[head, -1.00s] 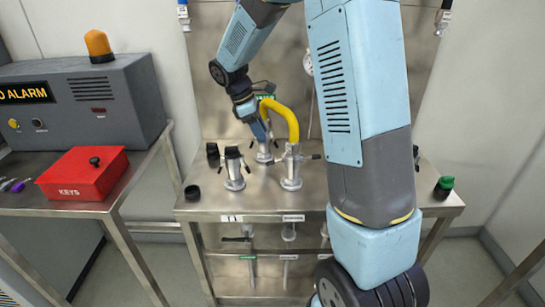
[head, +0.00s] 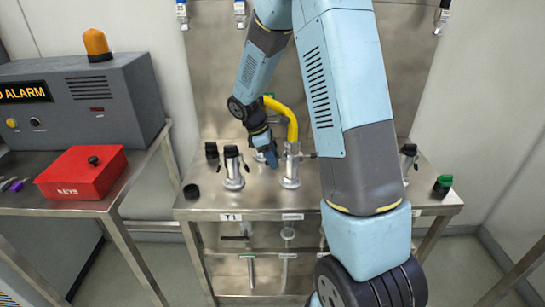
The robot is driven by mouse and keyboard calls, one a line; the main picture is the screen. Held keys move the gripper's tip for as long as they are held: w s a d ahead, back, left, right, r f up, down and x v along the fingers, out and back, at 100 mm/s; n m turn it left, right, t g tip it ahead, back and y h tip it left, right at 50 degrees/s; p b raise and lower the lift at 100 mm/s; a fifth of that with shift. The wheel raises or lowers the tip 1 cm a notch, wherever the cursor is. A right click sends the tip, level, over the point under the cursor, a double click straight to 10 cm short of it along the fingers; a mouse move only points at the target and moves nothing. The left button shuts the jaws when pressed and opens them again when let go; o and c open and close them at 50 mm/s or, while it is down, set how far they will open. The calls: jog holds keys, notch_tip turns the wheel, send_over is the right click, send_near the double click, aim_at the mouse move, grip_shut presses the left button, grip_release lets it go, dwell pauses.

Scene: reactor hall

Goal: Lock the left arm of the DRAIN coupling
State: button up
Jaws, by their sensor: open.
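A silver coupling (head: 291,170) stands upright on the steel bench, with a yellow hose (head: 290,118) curving from its top toward the back. The white label (head: 292,217) below it is too small to read, so I cannot confirm it says DRAIN. Its right arm sticks out sideways. Its left arm is hard to make out beside my gripper. My gripper (head: 269,157) is open, pointing down just left of this coupling. I cannot tell whether it touches the left arm.
Another silver coupling with a black top (head: 233,168) stands to the left, above a T1 label. Black caps (head: 191,191) and a green-topped cap (head: 443,185) sit on the bench (head: 265,203). A red KEYS box (head: 82,173) and grey alarm unit (head: 80,105) are on the left table.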

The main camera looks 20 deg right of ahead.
grip_shut()
dwell(0.3)
jog(key=shift+a+f+g+h, duration=0.1)
jog(key=shift+f+g+h, duration=0.25)
jog(key=shift+h, duration=0.55)
jog(key=shift+f+g+h, duration=0.3)
jog(key=shift+g+h, duration=0.05)
jog(key=shift+h, duration=0.95)
